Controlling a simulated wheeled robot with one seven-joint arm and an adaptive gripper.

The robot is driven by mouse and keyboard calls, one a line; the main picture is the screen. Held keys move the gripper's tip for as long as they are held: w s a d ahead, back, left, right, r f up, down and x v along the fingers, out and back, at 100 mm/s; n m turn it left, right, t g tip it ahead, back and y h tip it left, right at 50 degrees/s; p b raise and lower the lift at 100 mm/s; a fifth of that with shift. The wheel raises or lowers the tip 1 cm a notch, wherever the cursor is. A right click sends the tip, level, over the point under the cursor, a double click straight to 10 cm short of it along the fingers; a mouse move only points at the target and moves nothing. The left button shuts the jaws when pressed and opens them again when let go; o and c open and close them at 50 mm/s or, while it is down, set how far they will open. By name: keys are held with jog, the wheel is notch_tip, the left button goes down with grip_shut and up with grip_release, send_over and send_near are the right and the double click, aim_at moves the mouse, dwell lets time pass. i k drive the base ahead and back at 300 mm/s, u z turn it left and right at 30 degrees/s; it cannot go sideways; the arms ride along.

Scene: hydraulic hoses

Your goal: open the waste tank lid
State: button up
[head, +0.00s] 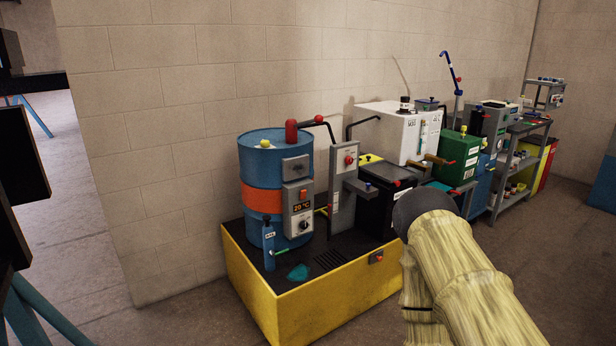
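No label that I can read names the waste tank, so I cannot tell for sure which container it is. A black box-like tank (388,212) stands on the right part of the yellow-sided platform. Its yellow-and-black top looks closed, and my arm hides part of its right side. A green tank (457,156) with a yellow cap stands behind it to the right. A blue drum (262,166) with an orange band and a closed top stands on the platform's left. My arm rises from the lower right in front of these tanks; no gripper fingers show.
The yellow platform (300,304) has a raised front edge. A grey post with a red knob (347,172) stands between drum and black tank. A white cabinet (392,131) and shelves (512,165) line the wall.

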aim_at(364, 158)
jog(key=i, duration=1.75)
jog(key=z, duration=1.25)
jog(key=i, duration=1.35)
jog(key=u, duration=0.45)
